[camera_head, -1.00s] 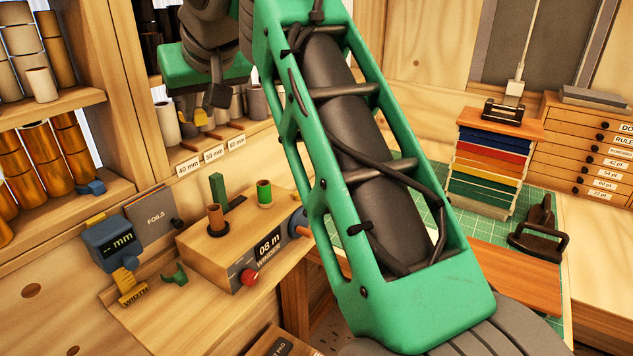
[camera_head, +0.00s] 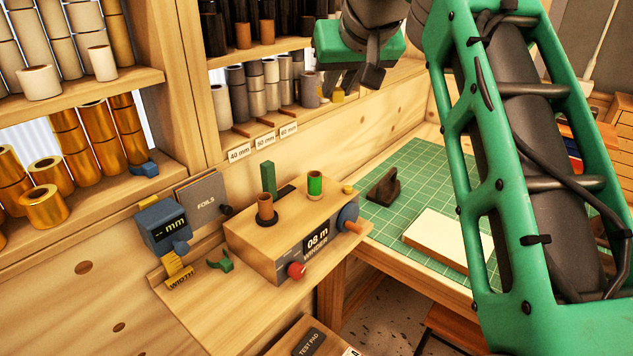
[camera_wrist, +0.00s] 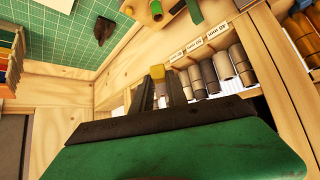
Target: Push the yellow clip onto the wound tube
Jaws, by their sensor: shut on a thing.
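The yellow clip (camera_wrist: 157,72) is between my gripper's (camera_wrist: 159,82) dark fingertips in the wrist view, seen end-on. In the head view my gripper (camera_head: 338,88) is high and small, in front of the shelf of grey rolls, with a bit of the yellow clip (camera_head: 338,96) showing. It is shut on the clip. A tube wound with green (camera_head: 315,183) stands upright on the right of the wooden winder's top (camera_head: 290,212). A bare brown tube (camera_head: 265,206) stands on its left. My gripper is apart from both tubes.
A green post (camera_head: 268,178) stands behind the tubes, and a small yellow piece (camera_head: 347,188) lies at the winder's right end. A blue width gauge (camera_head: 165,230) and a green clip (camera_head: 220,262) are to the left. The green cutting mat (camera_head: 400,170) has clear room.

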